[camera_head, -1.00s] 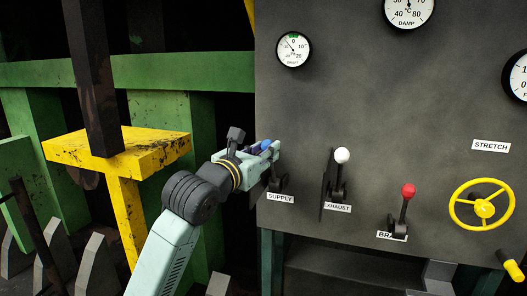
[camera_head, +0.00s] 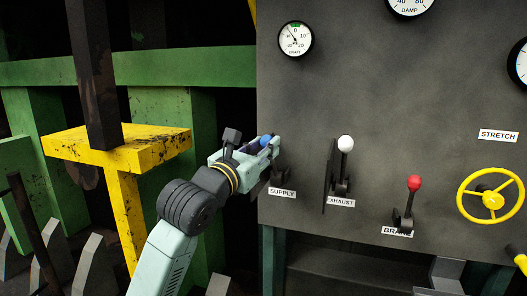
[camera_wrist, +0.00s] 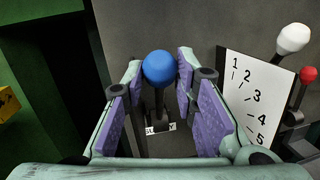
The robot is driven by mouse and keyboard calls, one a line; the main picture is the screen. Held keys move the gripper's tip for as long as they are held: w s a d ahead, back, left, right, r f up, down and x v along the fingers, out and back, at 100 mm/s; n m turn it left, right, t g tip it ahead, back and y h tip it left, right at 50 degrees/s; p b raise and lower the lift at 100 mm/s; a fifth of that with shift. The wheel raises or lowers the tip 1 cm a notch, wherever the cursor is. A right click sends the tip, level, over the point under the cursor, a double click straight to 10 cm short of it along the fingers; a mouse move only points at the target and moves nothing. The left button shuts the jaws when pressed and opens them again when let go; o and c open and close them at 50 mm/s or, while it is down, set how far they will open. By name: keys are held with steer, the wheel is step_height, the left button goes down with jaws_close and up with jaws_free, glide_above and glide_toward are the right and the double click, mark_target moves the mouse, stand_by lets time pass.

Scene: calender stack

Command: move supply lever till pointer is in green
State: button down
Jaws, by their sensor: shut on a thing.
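The supply lever has a blue knob (camera_wrist: 159,67) and stands above the SUPPLY label (camera_head: 282,192) at the panel's left edge. My gripper (camera_head: 270,147) is shut on the lever, with its purple-padded fingers on either side of the knob in the wrist view. The fingers hide part of the lever in the head view. The draft gauge (camera_head: 296,39) is at the panel's upper left. Its green mark (camera_head: 295,25) is at the top near 0. The thin pointer leans up and left, to the left of the green mark.
The exhaust lever (camera_head: 345,143) with a white knob stands just right, beside a plate numbered in the wrist view (camera_wrist: 253,97). Further right are the red brake lever (camera_head: 414,183) and a yellow handwheel (camera_head: 491,196). A yellow post (camera_head: 120,151) stands left of my arm.

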steer(key=c, duration=1.3)
jaws_free()
steer(key=v, duration=1.2)
steer(key=shift+r, duration=0.2)
steer(key=shift+c, duration=0.5)
